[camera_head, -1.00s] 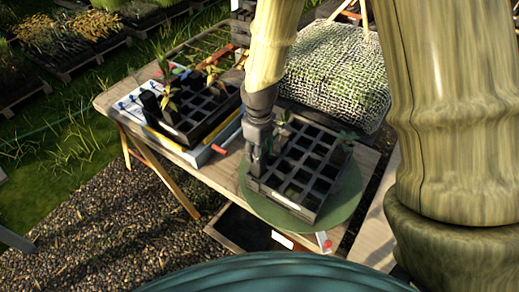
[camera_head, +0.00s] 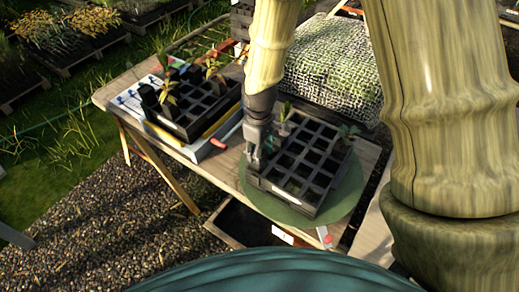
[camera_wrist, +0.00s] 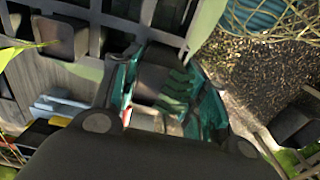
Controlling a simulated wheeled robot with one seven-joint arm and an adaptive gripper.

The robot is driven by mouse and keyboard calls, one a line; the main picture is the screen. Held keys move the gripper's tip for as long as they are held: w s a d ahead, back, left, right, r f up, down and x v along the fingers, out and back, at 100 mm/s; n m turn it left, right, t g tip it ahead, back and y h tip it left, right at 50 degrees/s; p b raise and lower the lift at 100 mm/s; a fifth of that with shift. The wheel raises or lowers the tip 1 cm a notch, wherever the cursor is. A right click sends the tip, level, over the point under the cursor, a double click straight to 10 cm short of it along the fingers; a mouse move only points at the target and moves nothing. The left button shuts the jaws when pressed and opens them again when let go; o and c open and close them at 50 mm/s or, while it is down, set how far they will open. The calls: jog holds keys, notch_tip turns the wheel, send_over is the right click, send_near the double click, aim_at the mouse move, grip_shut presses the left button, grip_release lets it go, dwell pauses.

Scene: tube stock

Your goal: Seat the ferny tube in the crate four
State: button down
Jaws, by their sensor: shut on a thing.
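A black gridded crate (camera_head: 309,180) stands on a round green mat on the wooden table, with a pale label on its near side; I cannot read a number there. My gripper (camera_head: 256,158) points down at this crate's left edge. In the wrist view my gripper (camera_wrist: 160,100) is shut on a dark tube (camera_wrist: 154,78) between its teal-padded fingers. The fingers mostly hide the tube in the head view, and I cannot tell if it is in a cell. Small green plants stand at the crate's back left (camera_head: 284,113) and right edge (camera_head: 349,131).
A second black crate (camera_head: 208,128) with several leafy plants sits on a white and yellow stack to the left. A netted green block (camera_head: 335,65) lies behind. A box (camera_head: 232,222) sits below the table edge. Many cells of the near crate look empty.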

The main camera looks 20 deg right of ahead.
jog(key=shift+f+b, duration=0.85)
jog(key=shift+f, duration=1.3)
jog(key=shift+f, duration=0.2)
jog(key=c, duration=0.7)
grip_release()
jog(key=shift+r, duration=6)
jog(key=shift+s+a+f, duration=0.1)
